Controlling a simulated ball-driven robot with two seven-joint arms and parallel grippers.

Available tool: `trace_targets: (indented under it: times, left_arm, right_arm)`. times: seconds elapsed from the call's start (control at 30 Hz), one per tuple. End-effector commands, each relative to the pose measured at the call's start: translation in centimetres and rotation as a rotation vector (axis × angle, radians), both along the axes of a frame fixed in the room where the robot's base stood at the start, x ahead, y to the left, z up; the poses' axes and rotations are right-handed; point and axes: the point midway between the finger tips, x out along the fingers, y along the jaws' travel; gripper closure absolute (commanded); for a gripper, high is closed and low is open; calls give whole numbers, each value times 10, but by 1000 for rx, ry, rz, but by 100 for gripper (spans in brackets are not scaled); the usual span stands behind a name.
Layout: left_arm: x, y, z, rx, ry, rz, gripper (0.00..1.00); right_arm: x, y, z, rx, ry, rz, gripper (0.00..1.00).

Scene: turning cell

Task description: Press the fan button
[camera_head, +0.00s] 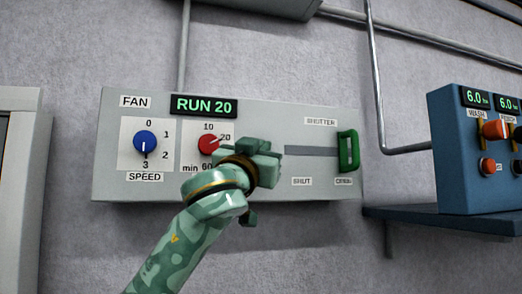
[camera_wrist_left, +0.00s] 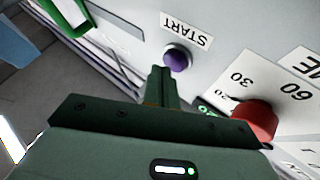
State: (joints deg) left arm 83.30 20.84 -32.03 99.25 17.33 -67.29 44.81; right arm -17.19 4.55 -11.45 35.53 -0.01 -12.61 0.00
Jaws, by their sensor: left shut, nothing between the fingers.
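The fan panel (camera_head: 270,120) is a pale grey box on the wall. A purple button (camera_wrist_left: 178,57) labelled START shows in the left wrist view; in the head view it is hidden, apparently behind my gripper. My left gripper (camera_head: 262,150) is in front of the panel, right of the red knob (camera_head: 208,145). Its shut, empty fingers (camera_wrist_left: 162,75) end close beside the button in the wrist view; I cannot tell whether they touch it. The display (camera_head: 204,105) reads RUN 20. My right gripper is not in view.
The blue speed knob (camera_head: 145,142) points to 3. A green shutter handle (camera_head: 348,151) is at the right end of its slot. A blue control box (camera_head: 455,160) stands on a shelf (camera_head: 430,218) at the right. Bare wall lies below the panel.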

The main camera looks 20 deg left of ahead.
Motion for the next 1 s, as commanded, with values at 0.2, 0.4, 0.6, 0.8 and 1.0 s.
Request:
trace_targets:
  times: [0.2, 0.4, 0.6, 0.8, 1.0]
  left_arm:
    - [-5, -3, 0, 0, 0, 0, 100]
    - [-5, -3, 0, 0, -1, 0, 100]
    - [-18, -13, -1, -2, -2, -4, 100]
    - [-35, -24, -1, -1, -2, -5, 100]
    - [-45, -31, -1, 0, -1, -2, 100]
  right_arm:
    - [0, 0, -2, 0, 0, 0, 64]
    - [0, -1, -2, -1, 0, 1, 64]
    - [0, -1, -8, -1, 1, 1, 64]
    - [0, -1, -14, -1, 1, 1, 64]
    - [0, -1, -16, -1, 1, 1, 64]
